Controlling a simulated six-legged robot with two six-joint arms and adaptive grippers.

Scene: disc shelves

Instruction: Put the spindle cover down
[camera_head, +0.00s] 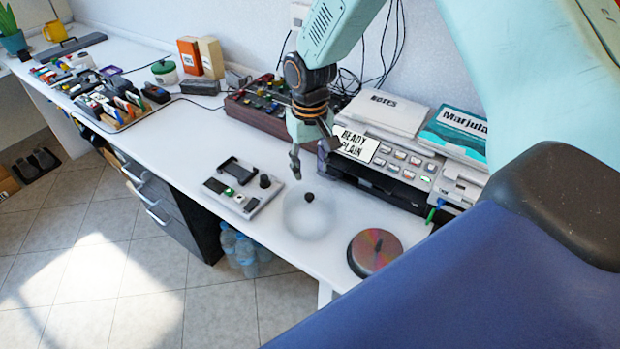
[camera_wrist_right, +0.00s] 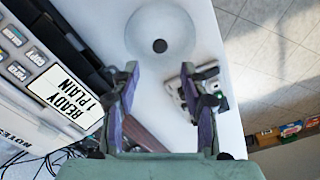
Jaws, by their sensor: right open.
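The spindle cover (camera_head: 309,214), a clear frosted dome with a black knob on top, stands on the white desk. In the right wrist view the cover (camera_wrist_right: 160,28) lies beyond the fingertips, apart from them. My right gripper (camera_head: 314,158) is open and empty above the cover, a little behind it in the head view. Its two fingers are spread in the right wrist view (camera_wrist_right: 165,70). A disc spindle (camera_head: 375,252) with a stack of shiny discs and a dark centre post stands uncovered to the right of the cover. My left gripper is not seen.
A grey device with a black knob (camera_head: 242,190) lies left of the cover. A red-brown mixer box (camera_head: 262,112) is at the back. The desk's front edge is close to the cover.

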